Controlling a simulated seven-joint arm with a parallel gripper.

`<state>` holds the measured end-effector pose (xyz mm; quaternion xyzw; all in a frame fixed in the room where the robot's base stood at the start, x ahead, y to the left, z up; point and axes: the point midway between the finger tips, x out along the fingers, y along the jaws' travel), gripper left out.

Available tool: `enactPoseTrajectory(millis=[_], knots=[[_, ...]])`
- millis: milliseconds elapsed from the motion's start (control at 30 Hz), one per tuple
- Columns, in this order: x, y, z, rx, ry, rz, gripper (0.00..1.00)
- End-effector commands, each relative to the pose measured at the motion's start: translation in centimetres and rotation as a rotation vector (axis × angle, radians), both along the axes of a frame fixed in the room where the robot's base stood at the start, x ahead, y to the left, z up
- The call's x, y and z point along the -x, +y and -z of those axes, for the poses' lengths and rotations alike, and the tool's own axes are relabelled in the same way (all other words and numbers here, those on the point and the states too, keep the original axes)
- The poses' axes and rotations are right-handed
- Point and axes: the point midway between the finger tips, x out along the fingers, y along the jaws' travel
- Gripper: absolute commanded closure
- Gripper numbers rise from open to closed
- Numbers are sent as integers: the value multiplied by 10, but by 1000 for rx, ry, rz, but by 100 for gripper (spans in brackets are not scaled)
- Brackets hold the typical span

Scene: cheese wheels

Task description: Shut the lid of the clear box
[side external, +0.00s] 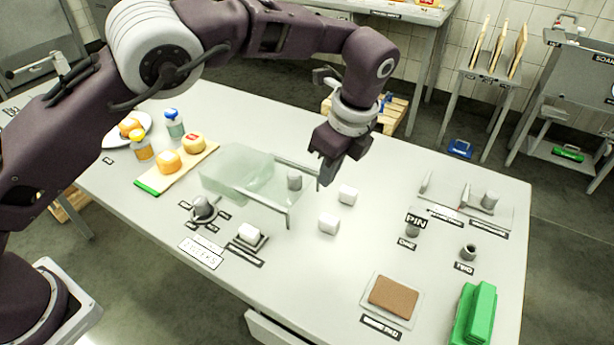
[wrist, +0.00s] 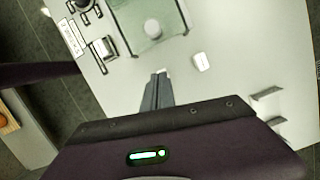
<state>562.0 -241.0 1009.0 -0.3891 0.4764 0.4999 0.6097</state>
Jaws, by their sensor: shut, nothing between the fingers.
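The clear box (side external: 225,178) is a pale green, see-through body left of centre on the table. A clear panel with raised side rails (side external: 262,193) extends from it to the right, and it looks like the lid lying open; the exact hinge line is hard to tell. A grey cylinder (side external: 294,181) shows at the panel's right part. In the wrist view the clear panel (wrist: 163,47) is at the top, with the cylinder (wrist: 152,28) on or behind it. My gripper (side external: 326,180) is shut and empty, pointing down just right of the panel's edge; it also shows in the wrist view (wrist: 160,75).
Two white cubes (side external: 347,194) (side external: 328,223) stand near my gripper. A board with cheeses (side external: 155,180) lies left of the box. A small grey knob (side external: 203,208) and a white block (side external: 248,232) stand in front. A clear fixture (side external: 465,205) stands at the right.

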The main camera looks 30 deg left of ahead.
Motion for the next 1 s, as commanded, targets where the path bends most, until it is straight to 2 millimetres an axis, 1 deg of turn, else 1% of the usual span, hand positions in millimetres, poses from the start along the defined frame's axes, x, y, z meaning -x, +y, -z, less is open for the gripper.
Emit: enactPoseTrajectory(millis=[33,100,200,233,300,433,600,867,933,1000], knots=[[0,3,11,-2,4,-1,100],[-1,7,26,-2,2,-2,100],[-2,12,46,-2,2,-2,100],[-3,16,49,-1,0,-3,100],[-6,29,47,0,-1,-5,100],[-9,44,46,1,-2,-4,100],[-11,51,46,1,-1,-3,100],[-11,52,46,2,-2,-2,100],[-11,56,46,1,-1,-5,100],[-11,67,46,1,-1,-7,100]])
